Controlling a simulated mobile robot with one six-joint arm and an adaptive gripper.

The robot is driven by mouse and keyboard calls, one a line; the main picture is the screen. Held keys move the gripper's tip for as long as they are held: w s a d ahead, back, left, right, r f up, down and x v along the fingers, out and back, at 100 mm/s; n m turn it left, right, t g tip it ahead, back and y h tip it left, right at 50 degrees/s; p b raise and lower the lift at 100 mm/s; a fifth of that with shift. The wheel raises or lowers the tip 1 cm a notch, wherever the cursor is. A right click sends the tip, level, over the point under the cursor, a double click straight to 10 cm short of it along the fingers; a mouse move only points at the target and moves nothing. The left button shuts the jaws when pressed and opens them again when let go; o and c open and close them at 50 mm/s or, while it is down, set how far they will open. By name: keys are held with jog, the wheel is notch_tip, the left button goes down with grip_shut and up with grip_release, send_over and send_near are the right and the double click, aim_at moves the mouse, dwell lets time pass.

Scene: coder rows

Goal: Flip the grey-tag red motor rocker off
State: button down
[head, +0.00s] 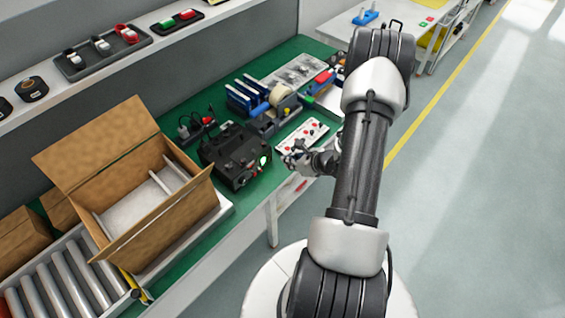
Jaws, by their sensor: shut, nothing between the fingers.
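A white panel (308,131) with several small red parts lies on the green bench top, just behind my gripper. A black machine (228,151) with a lit green spot (264,160) stands on the bench to the left of the panel. Which part is the grey-tag red motor rocker I cannot tell; tags and rocker positions are too small to read. My gripper (292,160) is shut and empty, at the near end of the panel, between it and the black machine. The gripper and wrist hide part of the panel's near end. Whether the fingers touch anything is unclear.
An open cardboard box (200,215) stands at the left, near a roller conveyor (70,275). Blue racks (243,97) and a tape roll (281,95) stand behind the machine. A shelf (90,76) with trays runs along the wall. The floor at right is clear.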

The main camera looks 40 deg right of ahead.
jog(key=s+r, duration=0.2)
jog(key=r, duration=0.1)
jog(key=r+p, duration=0.1)
jog(key=shift+s+d+r, duration=0.15)
jog(key=shift+s+d, duration=0.05)
jog(key=shift+s, duration=0.2)
